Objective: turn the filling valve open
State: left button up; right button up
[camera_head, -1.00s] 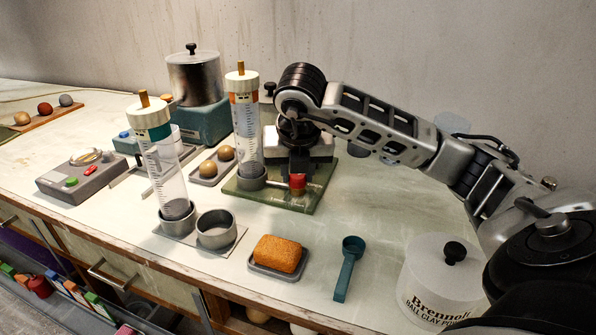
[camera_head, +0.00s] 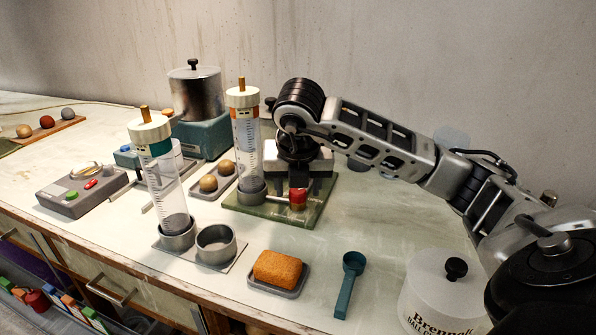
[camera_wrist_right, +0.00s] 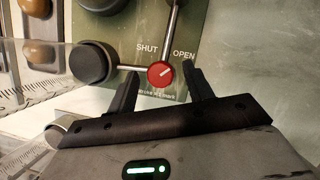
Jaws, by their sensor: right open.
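The filling valve has a round red knob (camera_head: 298,196), which stands on a green base plate (camera_head: 270,215) beside a clear graduated cylinder (camera_head: 247,140). My right gripper (camera_wrist_right: 160,80) is open, with one dark finger on each side of the knob and visible gaps between. My left gripper is out of view.
A second cylinder (camera_head: 160,175) stands in a holder beside an empty metal cup (camera_head: 216,243). An orange sponge (camera_head: 278,267), a teal scoop (camera_head: 348,285) and a white powder jar (camera_head: 440,295) are nearer the front.

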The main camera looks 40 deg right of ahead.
pick_arm(q)
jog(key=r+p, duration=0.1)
jog(key=p, duration=0.2)
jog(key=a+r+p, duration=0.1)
jog(key=p, duration=0.2)
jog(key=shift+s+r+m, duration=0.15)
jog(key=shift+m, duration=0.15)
pick_arm(e)
jog(key=v, duration=1.5)
jog(key=shift+a+r, duration=0.15)
jog(key=shift+r, duration=0.2)
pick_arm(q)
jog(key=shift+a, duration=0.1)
pick_arm(e)
jog(key=shift+s, duration=0.15)
jog(key=shift+f, duration=0.1)
